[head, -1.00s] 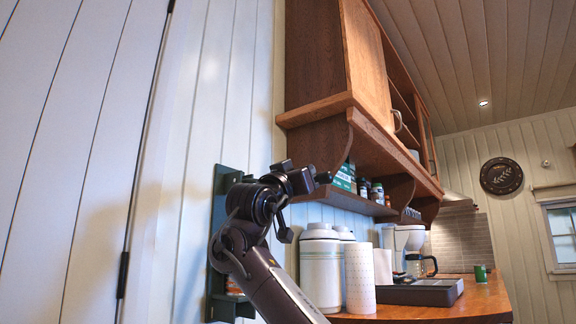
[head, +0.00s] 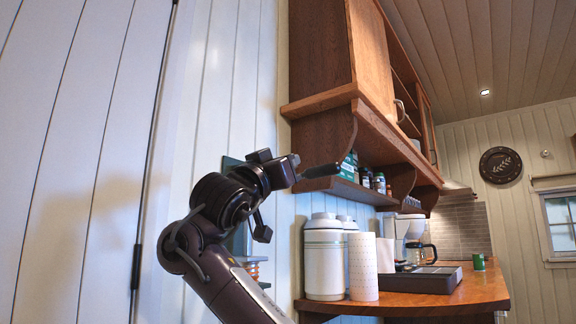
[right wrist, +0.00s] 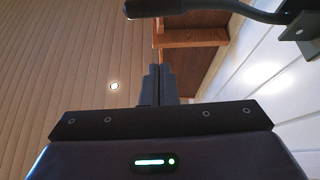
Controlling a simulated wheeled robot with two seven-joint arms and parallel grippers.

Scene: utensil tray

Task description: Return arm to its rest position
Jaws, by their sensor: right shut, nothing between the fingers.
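My right arm rises from the bottom of the head view, and its gripper (head: 318,171) points right, in front of the wall and the shelf's left end. In the right wrist view the two dark fingers (right wrist: 158,84) are pressed together with nothing between them. They point toward the ceiling and the wooden cabinet. My left gripper does not show. The utensil tray (head: 425,279), a dark box on the wooden counter, stands apart from the gripper, lower and to the right.
A wooden wall cabinet (head: 325,60) with a shelf of jars hangs just right of the gripper. White canisters (head: 323,262), a paper roll (head: 363,268), a coffee maker (head: 408,235) and a green can (head: 478,262) stand on the counter (head: 405,304).

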